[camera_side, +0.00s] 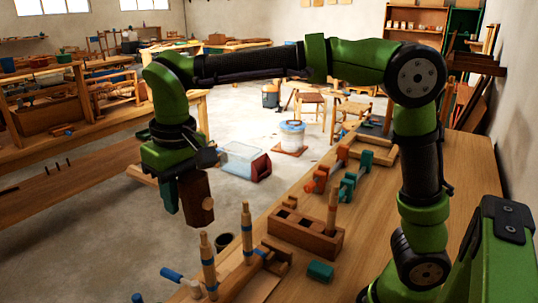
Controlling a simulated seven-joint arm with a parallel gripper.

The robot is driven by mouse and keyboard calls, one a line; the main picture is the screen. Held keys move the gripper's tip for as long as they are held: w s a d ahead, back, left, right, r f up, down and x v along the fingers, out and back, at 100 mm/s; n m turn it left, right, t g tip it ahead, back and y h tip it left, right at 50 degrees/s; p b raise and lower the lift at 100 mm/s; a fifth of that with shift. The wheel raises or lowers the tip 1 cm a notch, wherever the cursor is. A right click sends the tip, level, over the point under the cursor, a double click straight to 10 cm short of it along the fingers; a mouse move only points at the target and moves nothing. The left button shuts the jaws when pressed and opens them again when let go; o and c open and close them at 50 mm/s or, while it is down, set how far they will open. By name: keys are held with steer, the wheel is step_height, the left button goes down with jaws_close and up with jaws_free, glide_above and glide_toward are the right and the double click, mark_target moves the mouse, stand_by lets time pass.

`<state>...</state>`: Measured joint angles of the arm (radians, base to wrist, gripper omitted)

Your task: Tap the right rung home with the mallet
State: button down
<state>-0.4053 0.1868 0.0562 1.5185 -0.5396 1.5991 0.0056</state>
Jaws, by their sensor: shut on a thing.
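My gripper (183,174) hangs at the left, above the near end of the workbench, shut on the mallet. The mallet's brown wooden head (195,199) shows below the gripper, with a pale round spot on one side. Its handle is mostly hidden. The right rung (247,232) stands upright, pale wood with blue bands, to the right of and below the mallet. The left rung (208,264) stands upright nearer the camera, also with blue bands. The mallet is apart from both rungs. How deep each rung sits cannot be told.
A slotted wooden block (305,236) with an upright peg (332,210) stands right of the rungs. A teal block (320,271) lies in front. Orange and teal clamps (350,185) lie farther back. A dark cup (223,242) is near the rungs.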

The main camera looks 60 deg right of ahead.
steer(key=shift+r, duration=0.65)
steer(key=shift+f, duration=0.1)
steer(key=shift+f, duration=0.15)
stand_by(1.0)
steer(key=shift+f, duration=0.1)
stand_by(1.0)
